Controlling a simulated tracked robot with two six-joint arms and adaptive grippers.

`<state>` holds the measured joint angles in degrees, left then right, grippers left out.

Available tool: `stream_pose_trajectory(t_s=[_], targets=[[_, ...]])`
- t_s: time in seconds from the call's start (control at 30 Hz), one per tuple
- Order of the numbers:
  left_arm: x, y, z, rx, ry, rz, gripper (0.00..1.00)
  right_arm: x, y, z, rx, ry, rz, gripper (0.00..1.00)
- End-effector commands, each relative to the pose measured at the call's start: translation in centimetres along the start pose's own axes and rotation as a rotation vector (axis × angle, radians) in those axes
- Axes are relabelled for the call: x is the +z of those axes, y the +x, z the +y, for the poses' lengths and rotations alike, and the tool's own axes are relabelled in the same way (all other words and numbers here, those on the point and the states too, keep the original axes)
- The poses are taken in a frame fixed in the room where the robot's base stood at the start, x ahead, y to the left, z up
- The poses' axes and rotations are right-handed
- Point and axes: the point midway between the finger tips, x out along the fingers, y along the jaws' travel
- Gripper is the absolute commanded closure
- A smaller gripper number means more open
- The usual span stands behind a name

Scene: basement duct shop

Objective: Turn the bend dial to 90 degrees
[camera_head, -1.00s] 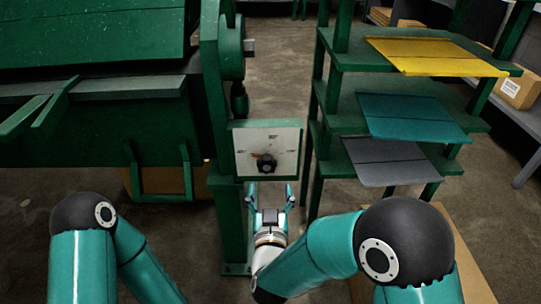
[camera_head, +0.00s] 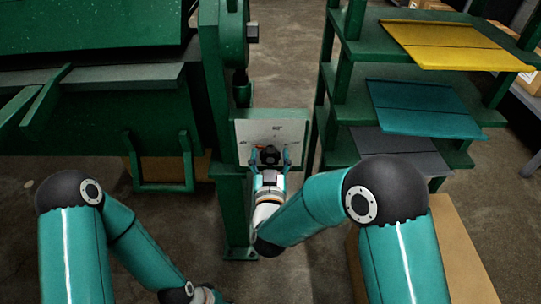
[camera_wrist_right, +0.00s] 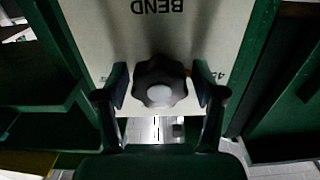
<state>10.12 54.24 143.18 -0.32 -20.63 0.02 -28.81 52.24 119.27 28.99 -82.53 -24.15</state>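The bend dial is a black lobed knob (camera_head: 269,156) on a pale panel (camera_head: 247,130) in a green frame on the machine's post. In the right wrist view the knob (camera_wrist_right: 160,82) stands between the fingers of my right gripper (camera_wrist_right: 161,88), with narrow gaps at both sides. The gripper is open around the knob and also shows in the head view (camera_head: 270,161). The upside-down word BEND and a partly hidden 45 are readable there.
The large green machine (camera_head: 95,115) fills the left. A green rack (camera_head: 345,90) on the right holds yellow (camera_head: 450,45), teal (camera_head: 425,108) and grey sheets close to my right arm. Bare floor (camera_head: 300,250) lies below the dial.

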Motion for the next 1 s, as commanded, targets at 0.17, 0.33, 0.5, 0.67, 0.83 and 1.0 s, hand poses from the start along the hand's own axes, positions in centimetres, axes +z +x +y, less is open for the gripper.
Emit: stream_pose_trajectory(t_s=[0.17,0.33,0.5,0.67,0.83,1.0], targets=[[0.0,0.0,0.0,0.0,0.0,0.0,0.6,0.0,0.0,0.1,0.002,0.0,0.0,0.67],[0.0,0.0,0.0,0.0,0.0,0.0,0.6,0.0,0.0,0.1,0.003,0.001,0.0,0.84],[0.0,0.3,-0.1,0.0,0.0,0.0,0.6,0.1,0.0,0.2,0.003,0.015,0.0,0.84],[0.0,1.1,-0.4,0.0,0.0,0.0,0.6,0.2,0.0,0.2,0.004,0.062,0.002,0.84],[0.0,2.5,-0.9,0.0,0.0,0.0,0.6,0.4,0.0,0.2,0.003,0.157,0.003,0.84],[0.0,4.5,-1.6,0.0,0.0,0.0,0.6,0.5,0.0,0.2,0.004,0.294,0.004,0.84]])
